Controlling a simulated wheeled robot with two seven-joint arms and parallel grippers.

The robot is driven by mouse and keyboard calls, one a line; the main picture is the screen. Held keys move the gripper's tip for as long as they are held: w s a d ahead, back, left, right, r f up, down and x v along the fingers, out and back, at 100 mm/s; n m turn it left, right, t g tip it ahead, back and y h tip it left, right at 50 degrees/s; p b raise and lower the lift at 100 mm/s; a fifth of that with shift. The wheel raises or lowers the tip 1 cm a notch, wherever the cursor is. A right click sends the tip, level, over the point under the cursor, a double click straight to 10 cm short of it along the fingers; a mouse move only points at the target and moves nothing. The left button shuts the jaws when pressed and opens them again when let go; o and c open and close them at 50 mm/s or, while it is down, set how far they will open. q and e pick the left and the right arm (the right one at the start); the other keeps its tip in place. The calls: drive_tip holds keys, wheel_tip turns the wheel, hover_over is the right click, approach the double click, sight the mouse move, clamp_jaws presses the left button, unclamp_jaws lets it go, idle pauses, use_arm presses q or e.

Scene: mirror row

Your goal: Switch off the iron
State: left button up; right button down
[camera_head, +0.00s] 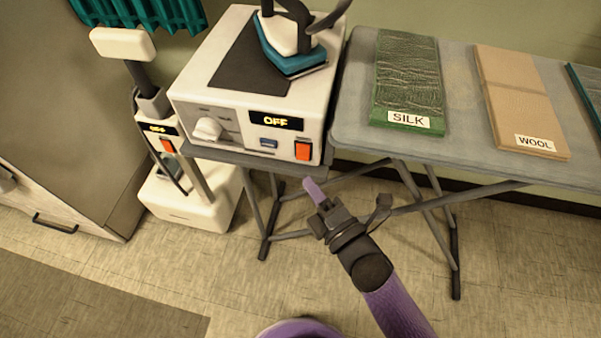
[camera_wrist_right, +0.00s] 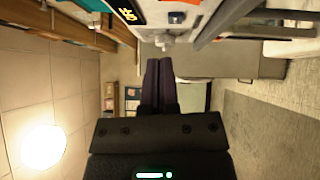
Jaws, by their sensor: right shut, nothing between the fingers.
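The iron (camera_head: 289,45), teal and white, rests on the dark pad on top of a white station (camera_head: 195,85). My right gripper (camera_head: 312,185) is shut and empty, just below and in front of the switch, with a visible gap in the picture. In the right wrist view the closed fingers (camera_wrist_right: 159,65) point toward the station front, where the OFF display (camera_wrist_right: 129,11) and the knob (camera_wrist_right: 163,41) show. My left gripper is out of view.
An ironing board (camera_head: 455,110) with silk (camera_head: 408,75) and wool (camera_head: 515,90) samples stands at right, its crossed legs below. A garment steamer (camera_head: 190,205), its own display also reading OFF, stands left beside a cabinet (camera_head: 60,110). The floor (camera_head: 280,285) in front is clear.

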drive_tip(key=p+v, duration=0.1)
drive_tip(key=v, duration=0.5)
drive_tip(key=shift+s+r, duration=0.25)
drive_tip(key=shift+r, duration=0.35)
drive_tip(key=s+d+f+m+g+h, duration=0.3)
drive_tip(key=s+f+m, duration=0.1)
drive_tip(key=f, duration=0.4)
drive_tip(key=s+d+f+m+g+h, duration=0.25)
drive_tip(key=s+f+m, duration=0.2)
drive_tip(key=f, duration=0.35)
drive_tip(key=s+d+f+m+g+h, duration=0.25)
drive_tip(key=d+f+m, duration=0.2)
drive_tip(key=f, duration=0.25)
drive_tip(key=s+d+f+m+g, duration=0.1)
drive_tip(key=s+f+m+g, duration=0.1)
drive_tip(key=s, duration=0.5)
drive_tip(key=s+d+f+m+g+h, duration=0.1)
drive_tip(key=s+d+f+m+g, duration=0.1)
drive_tip(key=s+m+g, duration=0.2)
drive_tip(key=s+d+f+m+g+h, duration=0.1)
drive_tip(key=s+f+m+g, duration=0.2)
drive_tip(key=s, duration=0.7)
drive_tip(key=shift+d, duration=0.4)
drive_tip(key=shift+s+f, duration=0.1)
